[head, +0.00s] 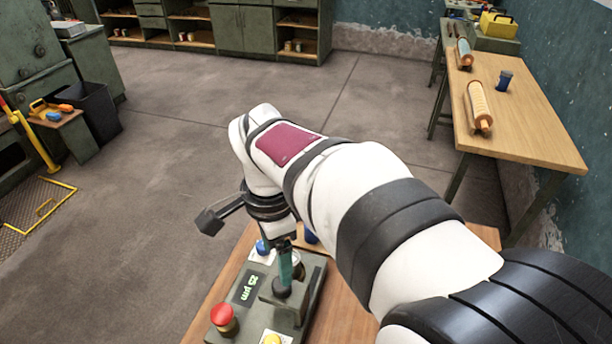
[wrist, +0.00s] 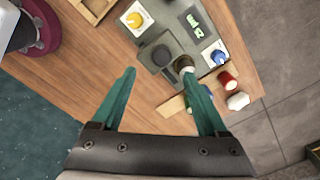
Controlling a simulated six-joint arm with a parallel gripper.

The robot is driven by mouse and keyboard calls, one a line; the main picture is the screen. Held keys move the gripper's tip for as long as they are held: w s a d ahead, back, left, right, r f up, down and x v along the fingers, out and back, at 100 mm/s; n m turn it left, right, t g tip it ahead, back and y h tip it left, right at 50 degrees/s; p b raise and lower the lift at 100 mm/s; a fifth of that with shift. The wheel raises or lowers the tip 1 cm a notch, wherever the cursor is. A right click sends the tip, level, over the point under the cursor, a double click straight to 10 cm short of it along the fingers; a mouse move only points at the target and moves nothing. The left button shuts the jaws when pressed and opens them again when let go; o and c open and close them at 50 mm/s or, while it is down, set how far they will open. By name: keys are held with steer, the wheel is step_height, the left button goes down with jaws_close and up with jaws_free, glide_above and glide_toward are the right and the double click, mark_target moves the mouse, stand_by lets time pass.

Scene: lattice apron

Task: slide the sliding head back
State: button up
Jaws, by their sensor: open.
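A grey-green instrument (head: 316,290) stands on the wooden bench, with a lit display reading 25 µm (head: 250,287). A raised block with a round black knob (head: 282,289) on it looks like the sliding head; the block and knob also show in the wrist view (wrist: 160,56). A metallic knob (wrist: 183,64) sits beside it. My gripper (head: 286,262) points down over the instrument, with teal fingers. In the wrist view my gripper (wrist: 159,73) is open and empty, its fingertips spread to either side of the block. I cannot tell whether a finger touches anything.
The instrument carries a red button (head: 223,317), a yellow knob (wrist: 134,19) and a blue knob (wrist: 217,57). A red cylinder (wrist: 228,79) and a white object (wrist: 238,101) lie close by. Bare bench wood (wrist: 228,35) is free around it.

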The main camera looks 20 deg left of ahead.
step_height(320, 180, up, 7)
steer(key=shift+f, duration=0.2)
steer(key=s+d+f+n, duration=0.1)
steer(key=s+d, duration=0.2)
steer(key=d, duration=0.9)
steer(key=s+d+f+n+y, duration=0.1)
steer(key=s+d+f+n, duration=0.1)
steer(key=s+d+f, duration=0.5)
steer(key=s+d, duration=0.3)
steer(key=s, duration=0.1)
steer(key=shift+s+f+y, duration=0.2)
steer(key=shift+s+y, duration=0.2)
